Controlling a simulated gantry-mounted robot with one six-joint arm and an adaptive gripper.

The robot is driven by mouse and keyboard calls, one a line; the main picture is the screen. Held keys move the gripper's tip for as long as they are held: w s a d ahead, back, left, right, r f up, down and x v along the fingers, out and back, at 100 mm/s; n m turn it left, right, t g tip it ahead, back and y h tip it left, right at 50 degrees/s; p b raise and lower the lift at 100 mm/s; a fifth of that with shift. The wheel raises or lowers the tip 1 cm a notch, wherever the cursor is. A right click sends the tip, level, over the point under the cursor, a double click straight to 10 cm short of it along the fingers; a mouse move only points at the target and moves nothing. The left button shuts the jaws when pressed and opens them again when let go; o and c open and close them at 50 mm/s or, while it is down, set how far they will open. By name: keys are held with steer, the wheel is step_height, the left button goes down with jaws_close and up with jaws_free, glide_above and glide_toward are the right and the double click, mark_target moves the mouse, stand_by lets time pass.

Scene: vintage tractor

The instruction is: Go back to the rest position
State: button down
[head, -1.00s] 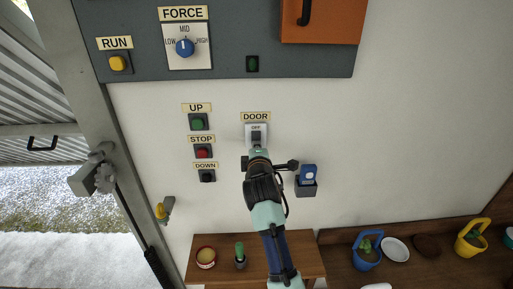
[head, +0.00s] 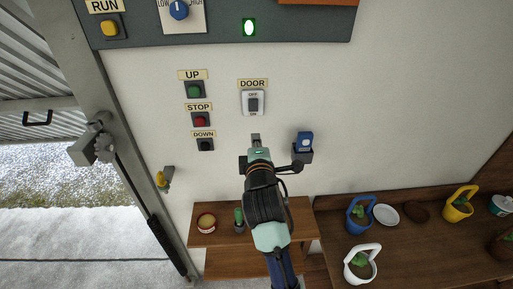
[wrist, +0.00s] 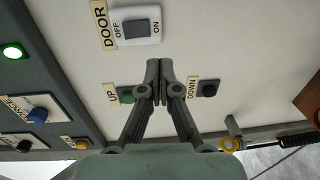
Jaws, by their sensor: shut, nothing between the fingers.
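My gripper (head: 255,139) is shut and empty, a little below the DOOR switch in the head view. In the wrist view my gripper (wrist: 159,66) has its fingertips together, apart from the switch. The DOOR switch (head: 253,103) is a white plate with a dark rocker marked OFF and ON. It also shows at the top of the wrist view (wrist: 135,27). The indicator lamp (head: 249,27) on the grey panel glows green, and it shows lit in the wrist view (wrist: 12,51).
Green UP (head: 194,90), red STOP (head: 199,120) and black DOWN (head: 205,145) buttons are on the wall at left. The upper right wall is clear.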

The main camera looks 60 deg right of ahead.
steer(key=shift+v, duration=1)
steer(key=shift+a+f, duration=0.1)
steer(key=shift+f, duration=0.05)
steer(key=w+a+m+t+y+p, duration=0.1)
steer(key=w+a+y, duration=0.15)
steer(key=a, duration=0.35)
steer(key=w+a+m+t+y+p, duration=0.1)
steer(key=w+a+t+p, duration=0.15)
steer(key=a, duration=0.45)
steer(key=s+a+f+m+y+p, duration=0.1)
steer(key=a+y, duration=0.4)
steer(key=a, duration=1.2)
steer(key=s+a+f+m+y+p, duration=0.1)
steer(key=a+y, duration=0.5)
steer(key=a, duration=1.1)
steer(key=shift+s+f+m+t+p, duration=0.4)
steer(key=shift+f+m+t+p, duration=0.05)
steer(key=shift+m+p, duration=0.5)
steer(key=c, duration=1.9)
jaws_free()
steer(key=shift+y, duration=0.25)
